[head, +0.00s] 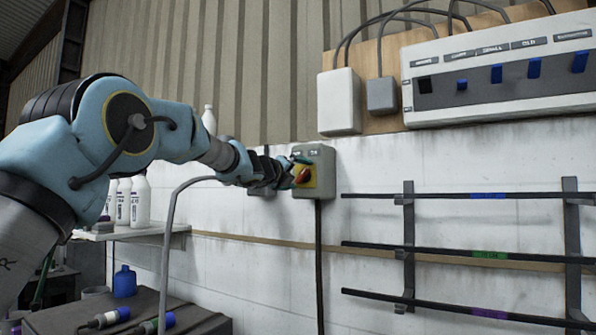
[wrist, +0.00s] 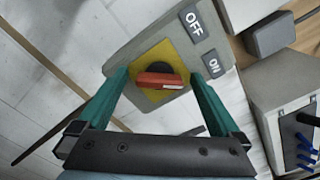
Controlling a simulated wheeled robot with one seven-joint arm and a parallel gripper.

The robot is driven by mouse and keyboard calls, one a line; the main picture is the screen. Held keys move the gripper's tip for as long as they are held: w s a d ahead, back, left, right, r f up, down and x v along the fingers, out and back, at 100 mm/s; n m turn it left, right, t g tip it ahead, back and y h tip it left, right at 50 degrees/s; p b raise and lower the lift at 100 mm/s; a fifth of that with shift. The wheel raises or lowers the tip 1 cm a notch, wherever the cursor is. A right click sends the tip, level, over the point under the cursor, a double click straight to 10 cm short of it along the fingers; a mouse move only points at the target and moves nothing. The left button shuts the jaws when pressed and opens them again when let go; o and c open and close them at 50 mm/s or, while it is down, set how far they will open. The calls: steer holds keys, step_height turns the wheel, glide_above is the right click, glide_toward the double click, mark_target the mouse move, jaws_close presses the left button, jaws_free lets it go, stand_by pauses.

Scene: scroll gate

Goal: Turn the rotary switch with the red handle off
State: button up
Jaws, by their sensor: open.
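The rotary switch is a grey box (head: 325,160) on the white wall, with a yellow plate (head: 310,183) and a red handle (head: 303,175). In the wrist view the red handle (wrist: 160,80) lies roughly level across the yellow plate (wrist: 148,96). The OFF label (wrist: 194,23) and ON label (wrist: 213,64) sit along one side of the box. My gripper (head: 296,172) is at the front of the switch. It is open, with its green fingers on either side of the handle in the wrist view (wrist: 158,76). Whether a finger touches the handle, I cannot tell.
A breaker panel (head: 500,102) with several blue switches is mounted at upper right. Two small boxes, one white (head: 339,102) and one grey (head: 382,95), hang above the switch. A wall rack (head: 408,240) with dark bars is at right. A shelf (head: 150,231) holds white bottles at left.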

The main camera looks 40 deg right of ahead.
steer(key=shift+d, duration=0.1)
steer(key=shift+c, duration=0.4)
steer(key=c, duration=1.2)
steer(key=shift+c, duration=0.2)
steer(key=shift+n, duration=0.4)
steer(key=n+p, duration=0.2)
steer(key=n, duration=0.1)
steer(key=n+p, duration=0.2)
steer(key=n, duration=0.2)
steer(key=shift+w+f, duration=0.1)
steer(key=shift+f, duration=0.05)
steer(key=n+p, duration=0.1)
steer(key=n, duration=0.4)
steer(key=shift+f+p, duration=0.1)
steer(key=shift+p, duration=0.3)
steer(key=shift+f+n+p, duration=0.15)
steer(key=shift+n+p, duration=0.4)
steer(key=shift+n, duration=0.95)
